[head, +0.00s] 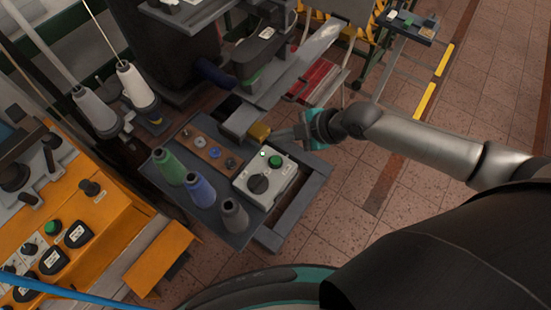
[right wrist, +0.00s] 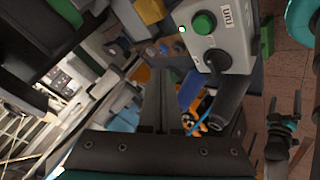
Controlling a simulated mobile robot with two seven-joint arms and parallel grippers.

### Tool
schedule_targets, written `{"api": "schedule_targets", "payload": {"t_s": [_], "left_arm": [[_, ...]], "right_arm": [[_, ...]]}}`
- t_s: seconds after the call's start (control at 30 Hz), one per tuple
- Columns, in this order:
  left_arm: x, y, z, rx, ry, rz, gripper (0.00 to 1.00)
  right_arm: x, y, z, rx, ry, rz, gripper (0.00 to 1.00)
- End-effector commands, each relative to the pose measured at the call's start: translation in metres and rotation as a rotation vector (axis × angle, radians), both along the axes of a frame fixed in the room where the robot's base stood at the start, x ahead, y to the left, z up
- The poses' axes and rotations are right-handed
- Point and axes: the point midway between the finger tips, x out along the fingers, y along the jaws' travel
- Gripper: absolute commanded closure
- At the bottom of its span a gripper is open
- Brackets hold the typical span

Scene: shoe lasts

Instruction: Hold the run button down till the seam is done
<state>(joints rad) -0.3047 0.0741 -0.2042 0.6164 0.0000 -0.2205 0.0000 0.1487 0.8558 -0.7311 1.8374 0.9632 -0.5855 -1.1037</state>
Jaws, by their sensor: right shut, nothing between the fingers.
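The grey control box (head: 247,183) stands on a dark stand in the middle of the head view. It bears a green button (head: 275,161) and a black knob (head: 259,184). In the right wrist view the green button (right wrist: 204,22) has a RUN label (right wrist: 228,17) beside it and a small lit green lamp (right wrist: 182,28). My right gripper (head: 277,136) is shut and empty, just beyond the far end of the box, apart from the button. Its closed fingers (right wrist: 161,80) point up the wrist view, left of the box. My left gripper is not in the head view.
Green, blue and grey thread cones (head: 201,190) stand on the dark tray left of the box. A sewing machine (head: 262,48) is behind. An orange console (head: 80,215) with its own green button (head: 52,228) fills the left. Tiled floor is free at right.

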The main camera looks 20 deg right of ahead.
Motion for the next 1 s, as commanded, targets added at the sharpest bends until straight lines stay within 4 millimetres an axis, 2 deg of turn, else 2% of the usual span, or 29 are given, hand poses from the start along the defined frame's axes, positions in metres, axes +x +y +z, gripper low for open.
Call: {"api": "schedule_targets", "payload": {"t_s": [0.6, 0.77, 1.0], "left_arm": [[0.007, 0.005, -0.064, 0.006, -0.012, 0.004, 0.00], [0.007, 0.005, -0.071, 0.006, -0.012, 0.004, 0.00], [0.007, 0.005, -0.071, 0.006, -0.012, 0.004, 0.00]], "right_arm": [[0.000, 0.000, -0.075, 0.000, 0.001, 0.000, 1.00], [0.000, 0.000, -0.083, -0.001, 0.001, -0.001, 1.00], [0.000, 0.000, -0.082, 0.000, 0.001, -0.001, 1.00]]}}
